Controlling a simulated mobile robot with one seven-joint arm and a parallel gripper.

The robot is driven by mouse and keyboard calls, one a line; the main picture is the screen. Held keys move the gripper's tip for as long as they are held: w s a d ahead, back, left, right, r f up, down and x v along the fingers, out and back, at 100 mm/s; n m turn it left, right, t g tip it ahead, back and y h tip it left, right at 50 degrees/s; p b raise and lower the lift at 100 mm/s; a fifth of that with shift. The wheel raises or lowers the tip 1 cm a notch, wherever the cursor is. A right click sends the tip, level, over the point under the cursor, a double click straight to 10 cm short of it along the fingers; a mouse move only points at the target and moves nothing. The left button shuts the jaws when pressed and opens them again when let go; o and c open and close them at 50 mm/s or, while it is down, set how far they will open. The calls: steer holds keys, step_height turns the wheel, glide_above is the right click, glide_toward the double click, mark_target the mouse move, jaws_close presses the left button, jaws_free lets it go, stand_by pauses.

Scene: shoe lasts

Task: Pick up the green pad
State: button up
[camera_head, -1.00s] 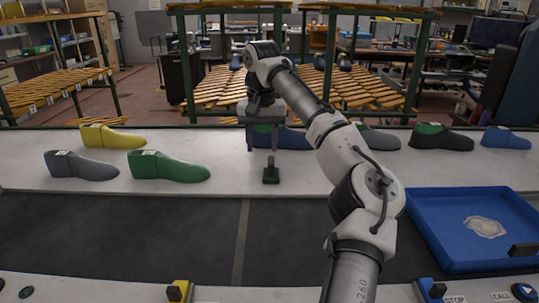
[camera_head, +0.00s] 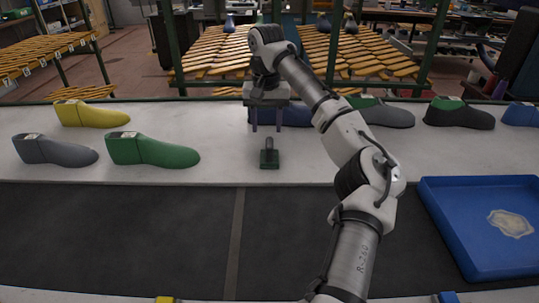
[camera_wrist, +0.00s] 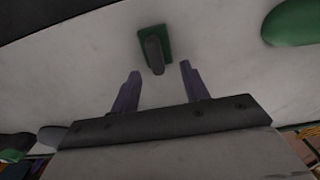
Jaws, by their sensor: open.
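The green pad (camera_head: 269,165) is a small dark green rectangular base with a grey upright handle, standing on the white table near its front edge. My gripper (camera_head: 267,131) is just behind and above it in the head view, fingers pointing down, open and empty. In the wrist view the green pad (camera_wrist: 153,48) lies ahead of the fingertips, roughly centred between them, with its handle pointing toward the camera. My gripper (camera_wrist: 159,69) there shows two purple-grey fingers spread apart, with nothing between them. The pad appears apart from the fingers.
A green shoe last (camera_head: 152,151), a grey one (camera_head: 55,151) and a yellow one (camera_head: 90,114) stand to the left. A blue last (camera_head: 290,113) is partly hidden behind my arm; more stand right. A blue tray (camera_head: 432,205) is at the right. A dark belt (camera_head: 110,215) lies in front.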

mark_target(269, 141)
steer(key=f, duration=0.1)
steer(key=f+p, duration=0.1)
steer(key=f, duration=0.3)
steer(key=shift+d+f+p, duration=0.2)
steer(key=shift+d+p, duration=0.15)
steer(key=shift+d, duration=0.05)
steer(key=shift+f, duration=0.55)
jaws_close()
steer(key=shift+r, duration=0.1)
step_height(269, 141, up, 20)
steer(key=c, duration=0.6)
jaws_free()
steer(key=c, duration=0.4)
